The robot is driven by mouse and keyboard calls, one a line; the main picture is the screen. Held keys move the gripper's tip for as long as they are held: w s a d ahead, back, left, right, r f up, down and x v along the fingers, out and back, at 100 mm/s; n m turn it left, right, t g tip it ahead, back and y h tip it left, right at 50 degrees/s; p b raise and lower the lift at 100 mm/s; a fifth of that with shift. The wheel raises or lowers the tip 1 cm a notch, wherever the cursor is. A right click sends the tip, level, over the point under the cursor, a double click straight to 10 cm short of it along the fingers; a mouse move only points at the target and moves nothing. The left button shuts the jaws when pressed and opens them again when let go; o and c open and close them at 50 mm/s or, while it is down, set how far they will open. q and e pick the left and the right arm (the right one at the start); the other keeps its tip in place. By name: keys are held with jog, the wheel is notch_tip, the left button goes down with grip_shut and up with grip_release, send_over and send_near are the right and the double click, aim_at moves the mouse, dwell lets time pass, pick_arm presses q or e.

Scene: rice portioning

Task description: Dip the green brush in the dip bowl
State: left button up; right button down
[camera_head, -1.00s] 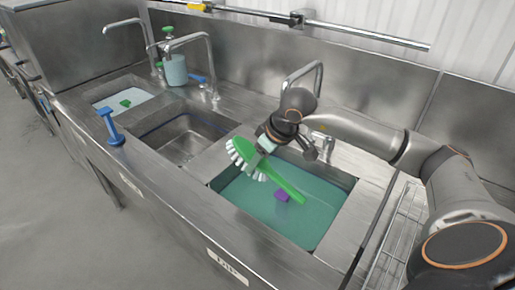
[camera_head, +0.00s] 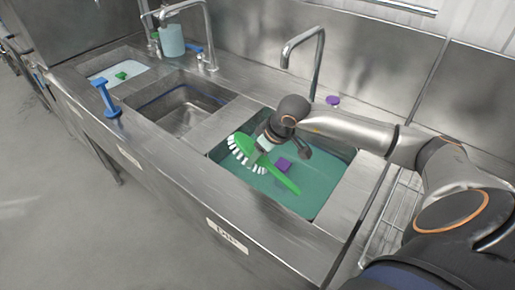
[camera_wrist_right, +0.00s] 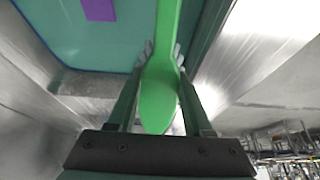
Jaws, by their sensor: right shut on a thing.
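The green brush (camera_head: 285,183), with white bristles, is held by my right gripper (camera_head: 264,146) in the head view. Its head is at the left side of the dip bowl (camera_head: 318,178), a steel sink basin with teal liquid, and its handle slants down to the right over the liquid. I cannot tell whether the bristles touch the liquid. In the right wrist view, the green brush handle (camera_wrist_right: 160,95) lies between the two fingers of my right gripper (camera_wrist_right: 162,62), which is shut on it. My left gripper is not in view.
A purple block (camera_head: 283,164) is in the teal basin. A faucet (camera_head: 318,60) rises behind it. An empty basin (camera_head: 178,112) and a basin with pale liquid and a green item lie to the left. A blue-handled tool (camera_head: 107,99) stands on the front ledge.

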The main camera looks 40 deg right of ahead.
pick_arm(q)
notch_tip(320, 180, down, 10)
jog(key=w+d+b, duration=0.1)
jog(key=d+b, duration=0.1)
jog(key=b, duration=1)
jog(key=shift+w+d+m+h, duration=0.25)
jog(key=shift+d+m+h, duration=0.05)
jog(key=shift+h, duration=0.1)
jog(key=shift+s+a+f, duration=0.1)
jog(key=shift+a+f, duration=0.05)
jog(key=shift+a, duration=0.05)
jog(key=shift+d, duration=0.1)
dwell(1.0)
